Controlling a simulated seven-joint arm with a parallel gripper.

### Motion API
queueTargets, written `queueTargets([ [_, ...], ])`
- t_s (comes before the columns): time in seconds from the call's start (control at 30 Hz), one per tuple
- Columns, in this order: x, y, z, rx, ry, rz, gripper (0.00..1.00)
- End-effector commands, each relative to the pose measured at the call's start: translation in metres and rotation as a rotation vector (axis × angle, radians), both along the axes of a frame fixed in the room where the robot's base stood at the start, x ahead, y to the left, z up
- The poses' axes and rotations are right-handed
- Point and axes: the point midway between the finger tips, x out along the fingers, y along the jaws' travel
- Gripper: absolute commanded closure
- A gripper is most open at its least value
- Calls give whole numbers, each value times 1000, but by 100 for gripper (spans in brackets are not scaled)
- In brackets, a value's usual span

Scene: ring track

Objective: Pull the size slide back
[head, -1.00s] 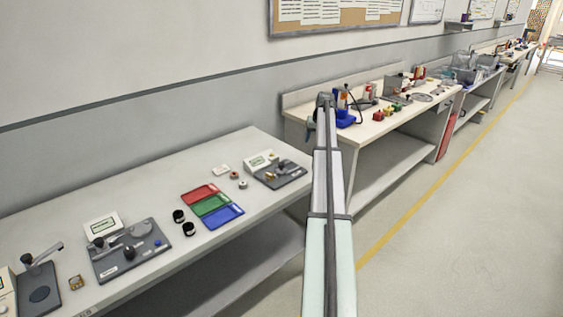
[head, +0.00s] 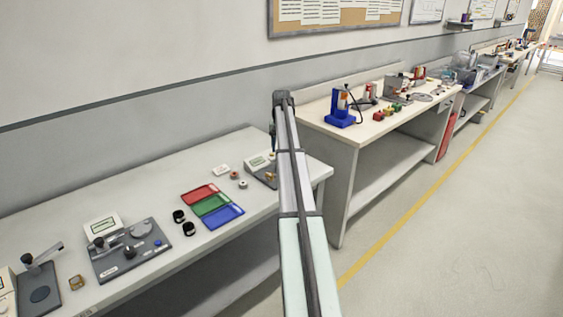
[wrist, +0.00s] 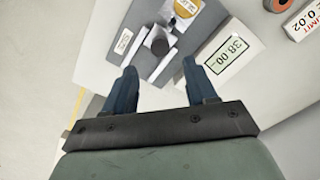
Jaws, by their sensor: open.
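A gauge station at the right end of the near bench has a dark grey base plate (wrist: 111,21) and a white display box (wrist: 234,52) reading about 38.00. A dark round knob (wrist: 160,41) on a grey block, which may be the size slide, stands on the plate. A brass-coloured part (wrist: 187,8) lies beyond it. My gripper (wrist: 159,68) is open and empty, its fingers apart on either side of the knob in the picture; its height above is unclear. In the head view my arm partly hides the station (head: 259,171).
Red, green and blue trays (head: 211,205) lie left of the station, with small rings (head: 243,184) between. In the wrist view an orange-brown ring (wrist: 280,4) and a limit card (wrist: 304,19) sit at the upper right. Another bench (head: 350,135) stands beyond.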

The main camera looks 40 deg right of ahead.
Motion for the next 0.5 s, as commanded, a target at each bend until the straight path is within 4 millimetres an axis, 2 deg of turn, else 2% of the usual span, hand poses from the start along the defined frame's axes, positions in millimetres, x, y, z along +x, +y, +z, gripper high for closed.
queueTargets([
  [0.1, -1, 1, -22, 1, 1, 0, 44],
  [0.3, 0, 0, -52, 1, 1, 0, 44],
  [0.5, 0, 0, -68, 0, -1, 1, 44],
])
